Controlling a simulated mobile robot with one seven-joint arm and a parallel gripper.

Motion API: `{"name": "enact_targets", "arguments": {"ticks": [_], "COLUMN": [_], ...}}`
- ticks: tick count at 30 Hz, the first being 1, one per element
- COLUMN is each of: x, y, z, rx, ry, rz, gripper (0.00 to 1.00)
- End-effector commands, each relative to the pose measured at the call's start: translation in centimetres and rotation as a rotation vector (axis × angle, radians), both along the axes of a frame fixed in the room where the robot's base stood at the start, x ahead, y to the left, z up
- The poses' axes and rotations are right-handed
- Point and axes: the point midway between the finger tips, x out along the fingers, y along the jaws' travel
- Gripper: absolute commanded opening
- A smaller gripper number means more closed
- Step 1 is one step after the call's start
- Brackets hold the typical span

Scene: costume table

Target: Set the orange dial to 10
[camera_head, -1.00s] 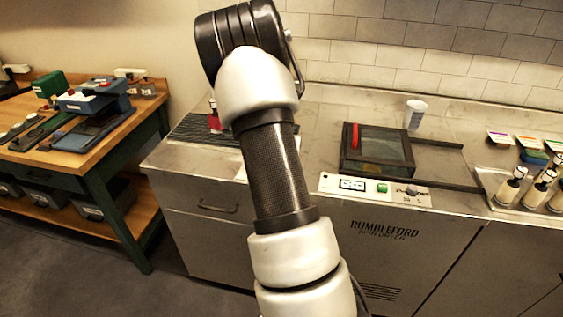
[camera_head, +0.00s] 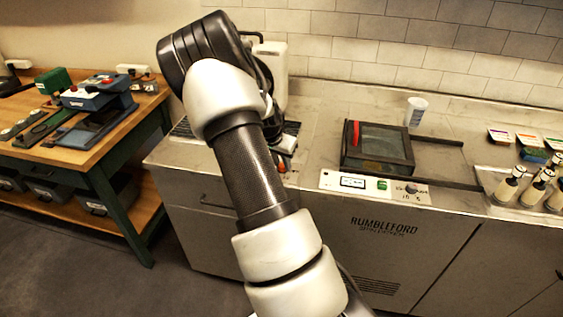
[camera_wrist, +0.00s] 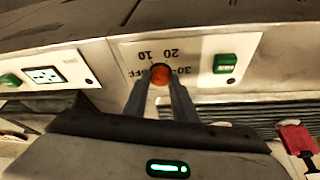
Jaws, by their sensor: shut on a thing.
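The orange dial (camera_wrist: 160,74) is on a pale panel (camera_wrist: 206,52) in the wrist view, with OFF, 10, 20 and 30 marked around it. The markings appear upside down. My gripper (camera_wrist: 161,90) is shut on the dial, with one dark finger on each side. I cannot make out a pointer on the dial, so its setting is unclear. In the head view my arm covers most of the area around my gripper.
A green switch (camera_wrist: 224,63) is right of the dial; another panel with a socket (camera_wrist: 44,75) is to the left. A red tag (camera_wrist: 297,139) lies at lower right. In the head view, a glass-topped box (camera_head: 378,146) and a white cup (camera_head: 416,112) stand on the counter.

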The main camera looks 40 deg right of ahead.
Motion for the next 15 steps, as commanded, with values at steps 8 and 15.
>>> {"name": "enact_targets", "arguments": {"ticks": [8, 15], "x": [-0.06, -0.03], "y": [0.07, 0.11], "z": [-0.09, 0.13], "rx": [0.001, 0.001], "ry": [0.002, 0.001], "rz": [0.001, 0.002], "gripper": [0.42, 0.42]}}
